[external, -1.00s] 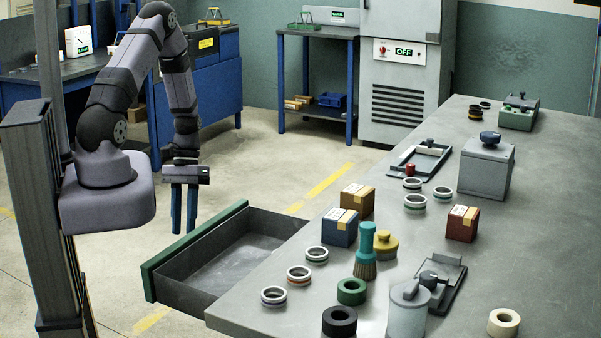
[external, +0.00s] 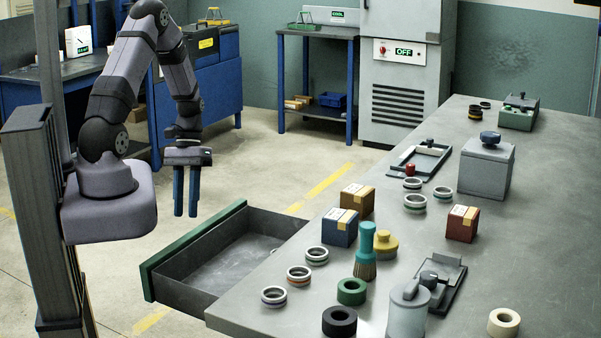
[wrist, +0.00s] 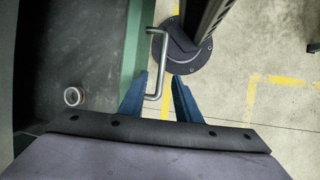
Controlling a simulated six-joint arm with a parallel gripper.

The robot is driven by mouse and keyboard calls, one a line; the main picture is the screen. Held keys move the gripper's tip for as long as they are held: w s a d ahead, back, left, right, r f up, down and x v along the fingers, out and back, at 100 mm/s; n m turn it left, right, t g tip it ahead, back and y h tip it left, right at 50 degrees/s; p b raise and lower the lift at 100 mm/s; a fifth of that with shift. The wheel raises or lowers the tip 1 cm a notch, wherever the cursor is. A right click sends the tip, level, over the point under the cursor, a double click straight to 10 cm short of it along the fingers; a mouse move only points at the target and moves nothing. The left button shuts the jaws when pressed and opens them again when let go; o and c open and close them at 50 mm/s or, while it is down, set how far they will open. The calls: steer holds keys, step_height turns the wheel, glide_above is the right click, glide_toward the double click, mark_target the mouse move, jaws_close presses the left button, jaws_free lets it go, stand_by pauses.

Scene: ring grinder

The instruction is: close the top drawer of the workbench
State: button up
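The top drawer (external: 215,262) of the workbench (external: 400,220) stands pulled out, with a green front (external: 195,250). In the wrist view the green front (wrist: 138,45) has a bent metal bar handle (wrist: 165,60) on its outer side. My gripper (external: 185,214) is above the drawer front in the external view. Its blue fingers are apart, with nothing held. In the wrist view my gripper (wrist: 158,80) has a finger to each side of the handle's near end; the handle appears below them, and I cannot tell the height gap. A small ring (wrist: 73,96) lies in the drawer.
Several rings, boxes, a teal brush (external: 366,245) and a grey canister (external: 409,305) stand on the benchtop. A dark post (external: 45,200) rises at the left. The floor beyond the drawer is clear.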

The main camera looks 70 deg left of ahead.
steer(key=shift+w+a+b+x, duration=0.15)
steer(key=shift+b+x, duration=0.45)
steer(key=shift+x, duration=0.8)
steer(key=shift+w+a+b+x, duration=0.15)
steer(key=shift+b+x, duration=0.45)
steer(key=shift+x, duration=0.75)
steer(key=shift+f, duration=0.2)
jaws_close()
